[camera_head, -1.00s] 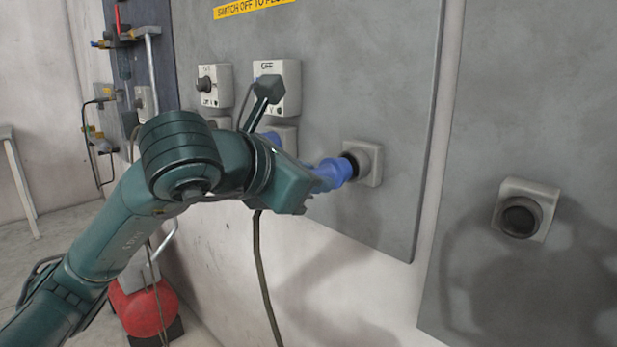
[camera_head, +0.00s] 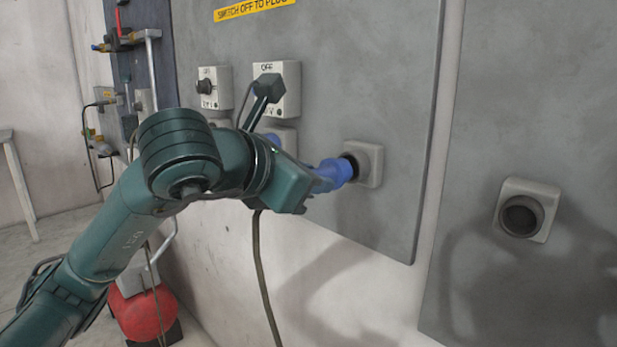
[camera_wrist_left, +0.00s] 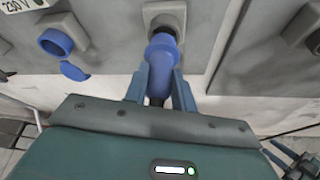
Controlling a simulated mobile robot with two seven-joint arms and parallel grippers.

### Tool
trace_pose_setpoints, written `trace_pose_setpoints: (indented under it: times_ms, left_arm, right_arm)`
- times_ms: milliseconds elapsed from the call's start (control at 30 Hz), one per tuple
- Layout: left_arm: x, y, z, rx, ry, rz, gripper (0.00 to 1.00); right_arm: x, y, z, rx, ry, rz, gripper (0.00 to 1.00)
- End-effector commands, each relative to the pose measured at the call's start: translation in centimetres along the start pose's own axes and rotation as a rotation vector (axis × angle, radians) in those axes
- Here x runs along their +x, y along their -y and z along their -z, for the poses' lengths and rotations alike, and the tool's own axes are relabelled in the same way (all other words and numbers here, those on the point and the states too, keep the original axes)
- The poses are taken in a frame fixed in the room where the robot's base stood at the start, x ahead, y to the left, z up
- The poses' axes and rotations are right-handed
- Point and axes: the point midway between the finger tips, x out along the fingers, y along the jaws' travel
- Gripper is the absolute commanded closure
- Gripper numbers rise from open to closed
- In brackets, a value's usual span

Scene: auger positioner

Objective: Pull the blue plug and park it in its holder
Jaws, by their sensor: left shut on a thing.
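The blue plug (camera_head: 334,174) is in the jaws of my left gripper (camera_head: 314,184). In the left wrist view the two fingers (camera_wrist_left: 160,76) lie on either side of the plug (camera_wrist_left: 160,54). The plug's front end is at the dark round opening of a grey box holder (camera_head: 370,163), also seen in the left wrist view (camera_wrist_left: 165,14). How deep it sits is hidden. A blue socket (camera_wrist_left: 57,42) with its lid hanging open is left of the plug in the left wrist view; my arm mostly hides it in the head view.
A second grey holder (camera_head: 524,211) with an empty dark opening is on the right panel. Switch boxes (camera_head: 277,88) are above my left wrist. A cable (camera_head: 262,270) hangs below the gripper. A red ball-shaped object (camera_head: 145,311) is low at the left.

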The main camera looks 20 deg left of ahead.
Motion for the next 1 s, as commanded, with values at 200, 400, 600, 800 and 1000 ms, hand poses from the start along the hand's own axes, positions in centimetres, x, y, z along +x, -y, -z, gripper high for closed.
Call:
trace_pose_setpoints:
  times_ms: [200,400,600,800,1000]
  left_arm:
    - [0.1,0.0,-0.1,-0.001,0.001,0.000,1.00]
    - [0.6,0.0,-0.3,-0.002,0.000,0.001,1.00]
    - [1.1,0.0,-0.5,-0.001,0.001,0.001,1.00]
    - [1.6,0.0,-0.7,-0.001,0.002,0.000,1.00]
    - [2.0,0.0,-0.9,0.000,0.002,0.001,1.00]
  right_arm:
    - [0.0,0.0,0.1,0.000,-0.001,0.000,0.64]
    - [0.0,0.0,0.0,0.000,-0.001,0.000,0.64]
    - [0.0,0.0,-0.1,0.001,-0.001,0.000,0.64]
    - [0.0,0.0,-0.1,0.001,-0.001,0.000,0.64]
    - [0.1,0.0,-0.2,0.001,0.000,0.000,0.64]
